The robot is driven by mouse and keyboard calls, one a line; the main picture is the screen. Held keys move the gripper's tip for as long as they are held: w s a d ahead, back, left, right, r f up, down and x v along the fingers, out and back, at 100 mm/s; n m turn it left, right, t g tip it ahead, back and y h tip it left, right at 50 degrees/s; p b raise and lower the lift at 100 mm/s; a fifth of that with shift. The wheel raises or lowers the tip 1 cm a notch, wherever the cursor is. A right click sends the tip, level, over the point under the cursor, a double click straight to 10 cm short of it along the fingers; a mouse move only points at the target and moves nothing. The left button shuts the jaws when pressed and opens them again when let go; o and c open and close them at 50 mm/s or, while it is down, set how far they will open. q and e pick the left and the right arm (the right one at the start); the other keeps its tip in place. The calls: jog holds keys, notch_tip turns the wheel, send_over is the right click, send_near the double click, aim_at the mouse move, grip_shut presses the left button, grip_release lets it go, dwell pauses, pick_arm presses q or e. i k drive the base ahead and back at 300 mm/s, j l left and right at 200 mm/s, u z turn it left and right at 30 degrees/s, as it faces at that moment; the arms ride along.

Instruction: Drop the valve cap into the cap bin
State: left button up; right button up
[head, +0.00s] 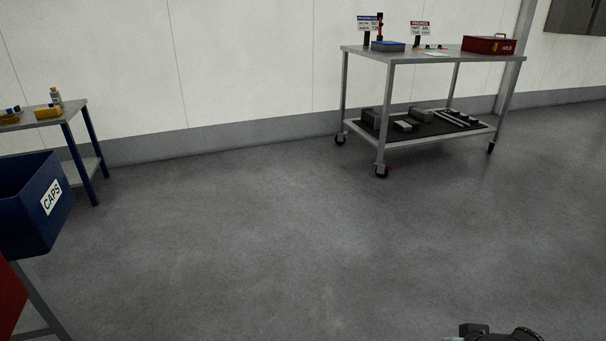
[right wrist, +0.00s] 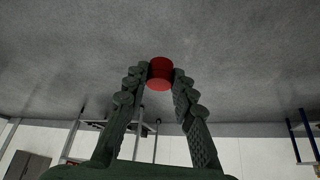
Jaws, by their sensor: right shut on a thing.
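The valve cap (right wrist: 160,72) is a small red cylinder, seen in the right wrist view. My right gripper (right wrist: 160,80) is shut on it, with the cap between its two dark fingertips. Bare grey floor lies behind the cap in that view. The cap bin (head: 20,225) is a blue open-topped box with a white "CAPS" label, at the left edge of the head view and partly cut off. Its inside bottom is hidden. The cap does not show in the head view. My left gripper is in neither view.
A red-sided stand (head: 10,300) is below the bin. A blue-legged table (head: 70,112) with a bottle and yellow items stands behind it. A wheeled steel cart (head: 440,55) with a red box (head: 489,45) stands at the back right. The middle floor is clear.

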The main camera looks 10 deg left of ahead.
aim_at(43, 245)
jog(key=i+j+u, duration=0.1)
jog(key=i+u, duration=0.25)
jog(key=i, duration=0.3)
jog(key=i+u, duration=0.35)
jog(key=i, duration=0.25)
jog(key=i+z, duration=0.2)
jog(key=i, duration=0.5)
jog(key=i+z, duration=0.2)
jog(key=i, duration=0.5)
jog(key=i+u, duration=0.15)
jog(key=u, duration=0.2)
jog(key=i+u, duration=0.15)
jog(key=u, duration=0.25)
jog(key=i+l+u, duration=0.15)
jog(key=u, duration=3.4)
